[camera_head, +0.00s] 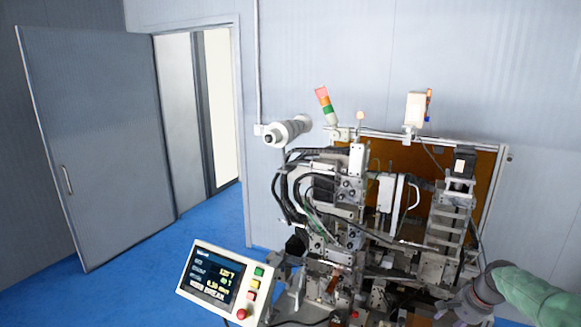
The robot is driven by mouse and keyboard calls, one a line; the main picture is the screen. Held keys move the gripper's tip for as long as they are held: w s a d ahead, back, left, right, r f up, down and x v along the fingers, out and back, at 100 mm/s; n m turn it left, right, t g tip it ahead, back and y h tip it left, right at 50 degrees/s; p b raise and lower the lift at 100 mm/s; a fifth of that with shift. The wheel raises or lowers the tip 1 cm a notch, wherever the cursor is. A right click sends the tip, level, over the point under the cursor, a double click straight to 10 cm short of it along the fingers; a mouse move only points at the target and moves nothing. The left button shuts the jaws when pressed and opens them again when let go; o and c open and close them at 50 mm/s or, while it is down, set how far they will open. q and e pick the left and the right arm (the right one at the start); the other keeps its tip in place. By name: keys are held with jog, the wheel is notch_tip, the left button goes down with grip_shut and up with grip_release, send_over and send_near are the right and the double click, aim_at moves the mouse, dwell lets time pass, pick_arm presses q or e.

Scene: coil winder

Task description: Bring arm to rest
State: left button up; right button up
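My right arm (530,294), in a green sleeve with a grey wrist, comes in from the lower right edge. My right gripper (464,306) is low at the right front of the coil winder (355,215). It is hard to tell apart from the dark machine parts behind it, and its fingers cannot be made out. I cannot tell whether it touches the machine or holds anything. My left arm and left gripper are not in view.
A control panel (216,283) with a lit screen and coloured buttons stands at the machine's front left. A white spool (287,131) and a signal light (326,105) stick up above it. Blue floor (130,285) is clear at left, near an open grey door (100,140).

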jog(key=s+a+f+n+g+y, duration=0.1)
jog(key=s+a+f+n, duration=0.1)
jog(key=a+f, duration=0.95)
jog(key=s+a+f+n+g, duration=0.1)
jog(key=s+a+f+n, duration=0.1)
jog(key=a+f, duration=0.9)
jog(key=s+a+f+n, duration=0.1)
jog(key=s+a+f, duration=0.35)
jog(key=s, duration=0.35)
jog(key=s+a+f+n+g+y, duration=0.1)
jog(key=s+a+f+n, duration=0.1)
jog(key=s+a+f, duration=0.35)
jog(key=s+a+f+n, duration=0.1)
jog(key=s+a+f, duration=0.1)
jog(key=s+a, duration=0.55)
pick_arm(q)
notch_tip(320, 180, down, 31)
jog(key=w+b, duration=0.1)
jog(key=b, duration=3)
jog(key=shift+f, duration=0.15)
pick_arm(e)
notch_tip(320, 180, down, 30)
jog(key=w+n, duration=0.1)
jog(key=shift+d+r, duration=0.25)
jog(key=shift+d, duration=0.1)
